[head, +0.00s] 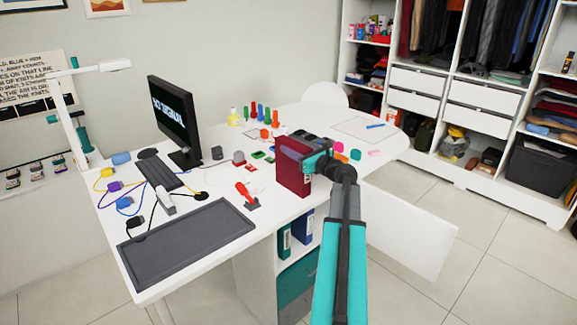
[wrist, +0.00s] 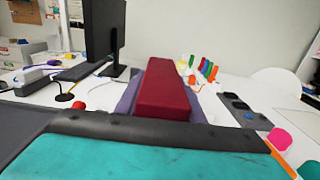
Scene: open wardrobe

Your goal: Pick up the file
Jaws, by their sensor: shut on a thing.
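The file, a dark red binder (head: 292,176), stands upright at the front part of the white desk in the head view. My gripper (head: 303,158) is at its upper right side, shut on it. In the wrist view the red file (wrist: 165,90) sits between my two greyish-purple fingers, with its long spine facing the camera. Whether its bottom edge touches the desk or is slightly above it, I cannot tell. Part of the file is hidden by my gripper.
On the desk (head: 190,285) are a monitor (head: 168,115), a keyboard (head: 160,174), a dark tray (head: 188,236), a red stapler-like item (head: 246,195) and colourful small items. Teal and blue binders (head: 303,227) stand in the shelf below. An open wardrobe is behind right.

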